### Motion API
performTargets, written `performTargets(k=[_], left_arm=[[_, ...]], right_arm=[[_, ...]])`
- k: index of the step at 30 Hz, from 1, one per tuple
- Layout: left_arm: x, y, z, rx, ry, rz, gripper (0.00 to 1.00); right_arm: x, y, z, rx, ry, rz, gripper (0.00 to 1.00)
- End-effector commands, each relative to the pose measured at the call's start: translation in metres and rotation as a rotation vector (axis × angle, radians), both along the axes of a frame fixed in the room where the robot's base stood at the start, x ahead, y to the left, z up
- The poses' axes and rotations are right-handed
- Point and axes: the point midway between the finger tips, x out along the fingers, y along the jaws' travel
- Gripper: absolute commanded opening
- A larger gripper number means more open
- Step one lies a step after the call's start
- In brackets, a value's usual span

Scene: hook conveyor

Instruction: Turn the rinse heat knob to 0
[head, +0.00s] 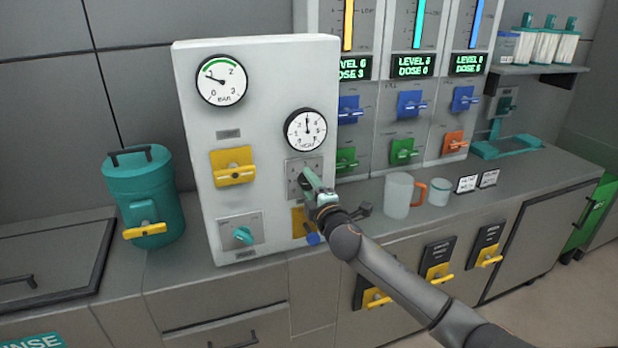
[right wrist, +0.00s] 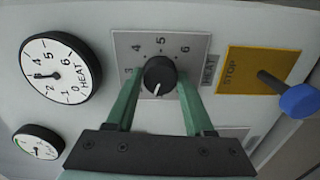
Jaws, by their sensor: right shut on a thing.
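The heat knob (right wrist: 158,77) is black and round with a white pointer line, on a grey scale plate (right wrist: 128,45) labelled HEAT. The numbers 3 to 6 show; the plate's lower part is hidden by my gripper. The line points down in the right wrist view, away from the 5. My right gripper (right wrist: 159,88) is shut on the knob, one green finger on each side. In the head view my right gripper (head: 309,182) is against the panel and mostly covers the knob. The HEAT dial (right wrist: 60,70) has its needle near 3. My left gripper is not in view.
A yellow STOP plate (right wrist: 250,82) with a blue-ended lever (right wrist: 299,101) sits close to my right gripper. The white panel (head: 260,70) also carries a BAR gauge (head: 221,81), a yellow valve (head: 234,167) and a teal knob (head: 243,235). A clear mug (head: 398,195) stands right.

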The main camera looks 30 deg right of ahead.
Motion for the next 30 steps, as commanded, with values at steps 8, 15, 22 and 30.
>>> performTargets(k=[8,15,22,30], left_arm=[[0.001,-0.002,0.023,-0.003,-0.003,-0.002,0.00],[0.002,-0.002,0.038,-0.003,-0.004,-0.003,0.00],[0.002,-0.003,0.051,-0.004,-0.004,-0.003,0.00],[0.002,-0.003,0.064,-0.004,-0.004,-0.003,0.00]], right_arm=[[0.000,0.000,0.002,-0.258,0.064,0.000,0.00],[0.000,0.000,0.001,-0.480,0.117,0.000,0.00],[0.000,-0.001,0.001,-0.689,0.167,0.000,0.00],[0.000,-0.001,0.000,-0.902,0.219,0.000,0.00]])
